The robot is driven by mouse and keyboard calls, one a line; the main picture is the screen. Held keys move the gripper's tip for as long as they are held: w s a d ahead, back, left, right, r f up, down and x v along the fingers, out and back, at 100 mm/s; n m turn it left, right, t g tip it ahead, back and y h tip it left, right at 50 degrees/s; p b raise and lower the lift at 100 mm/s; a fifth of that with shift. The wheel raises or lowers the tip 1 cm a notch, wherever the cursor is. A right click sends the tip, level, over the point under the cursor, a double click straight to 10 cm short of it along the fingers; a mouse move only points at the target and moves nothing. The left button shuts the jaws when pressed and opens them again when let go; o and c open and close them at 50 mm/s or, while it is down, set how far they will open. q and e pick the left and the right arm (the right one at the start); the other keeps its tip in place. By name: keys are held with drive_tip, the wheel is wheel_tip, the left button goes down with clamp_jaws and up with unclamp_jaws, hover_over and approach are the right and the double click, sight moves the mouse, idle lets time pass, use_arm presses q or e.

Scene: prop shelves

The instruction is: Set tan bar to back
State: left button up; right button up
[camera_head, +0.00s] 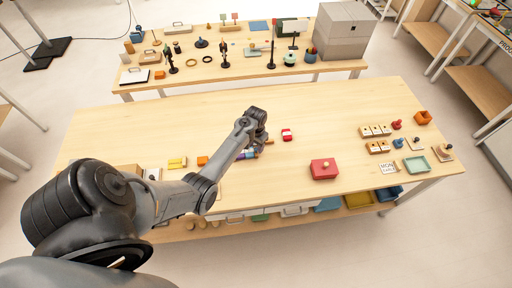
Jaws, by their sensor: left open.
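My left arm reaches in from the lower left over the near table. Its left gripper (262,142) is open above the middle of the table, and its fingertips are small and partly hidden by the wrist. Small blue and purple pieces (243,155) lie just below and left of the gripper, partly covered by the arm. I cannot single out the tan bar with certainty; the arm may hide it. A red and white piece (287,135) stands a little to the right of the gripper, apart from it. My right gripper is not in view.
A red box (324,169) stands to the right. Pale blocks (375,130), a green tray (416,166) and an orange holder (423,117) sit at the right end. Yellow (177,162) and orange (202,160) pieces lie left. The table's back strip is mostly clear.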

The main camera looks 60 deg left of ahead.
use_arm(q)
drive_tip(key=shift+f, duration=0.6)
drive_tip(key=shift+c, duration=0.3)
clamp_jaws()
